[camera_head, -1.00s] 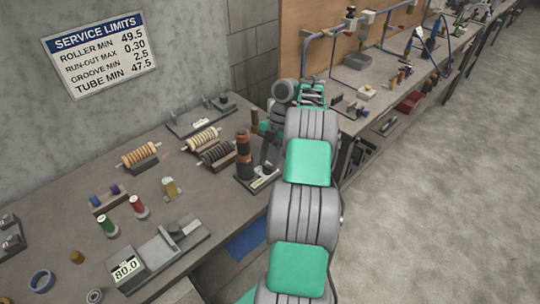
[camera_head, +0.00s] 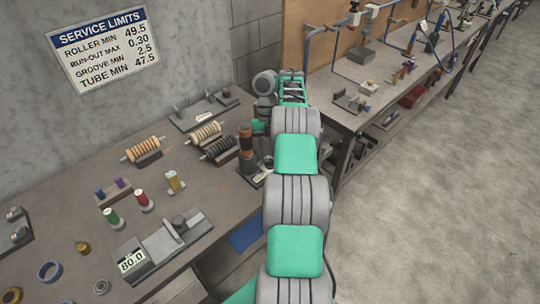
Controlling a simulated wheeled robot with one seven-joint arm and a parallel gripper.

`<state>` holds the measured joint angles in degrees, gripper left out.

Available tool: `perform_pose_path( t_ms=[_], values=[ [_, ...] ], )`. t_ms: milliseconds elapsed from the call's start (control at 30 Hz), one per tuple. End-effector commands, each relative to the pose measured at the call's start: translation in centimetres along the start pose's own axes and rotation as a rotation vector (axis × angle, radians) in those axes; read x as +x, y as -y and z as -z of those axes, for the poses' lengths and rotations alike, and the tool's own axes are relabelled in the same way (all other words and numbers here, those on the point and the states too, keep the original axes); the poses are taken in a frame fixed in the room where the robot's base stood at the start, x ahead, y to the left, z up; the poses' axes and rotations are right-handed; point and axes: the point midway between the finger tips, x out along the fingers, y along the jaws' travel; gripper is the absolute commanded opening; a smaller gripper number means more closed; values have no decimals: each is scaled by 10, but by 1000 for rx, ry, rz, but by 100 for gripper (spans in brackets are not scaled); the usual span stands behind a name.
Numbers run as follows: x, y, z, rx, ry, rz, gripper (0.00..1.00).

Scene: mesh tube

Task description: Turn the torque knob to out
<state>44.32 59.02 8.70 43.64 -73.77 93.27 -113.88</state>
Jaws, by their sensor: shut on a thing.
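A fixture stand (camera_head: 246,150) with a dark and copper-brown upright cylinder is on the bench, with a pale label on its base. My gripper (camera_head: 260,131) is just right of this cylinder, at the end of my grey and green arm. Only a small part of it shows, and its fingertips are hidden among the arm and the fixture. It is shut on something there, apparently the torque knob. The knob itself and its setting cannot be made out.
Striped rollers (camera_head: 143,149) on cradles stand left of the fixture. A service limits sign (camera_head: 103,50) hangs on the wall. A second bench (camera_head: 375,110) stands right; the floor (camera_head: 430,210) beyond my arm is clear.

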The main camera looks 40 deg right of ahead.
Motion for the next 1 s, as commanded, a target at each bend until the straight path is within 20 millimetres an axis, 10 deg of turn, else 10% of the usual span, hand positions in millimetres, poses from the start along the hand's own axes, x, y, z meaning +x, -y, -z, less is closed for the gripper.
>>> perform_pose_path(
  t_ms=[500, 533, 1000],
  values=[
    [0, 0, 0, -17, 0, 7, 0],
    [0, 0, 0, -17, 0, 7, 37],
    [0, 0, 0, -16, 0, 7, 56]
  ],
)
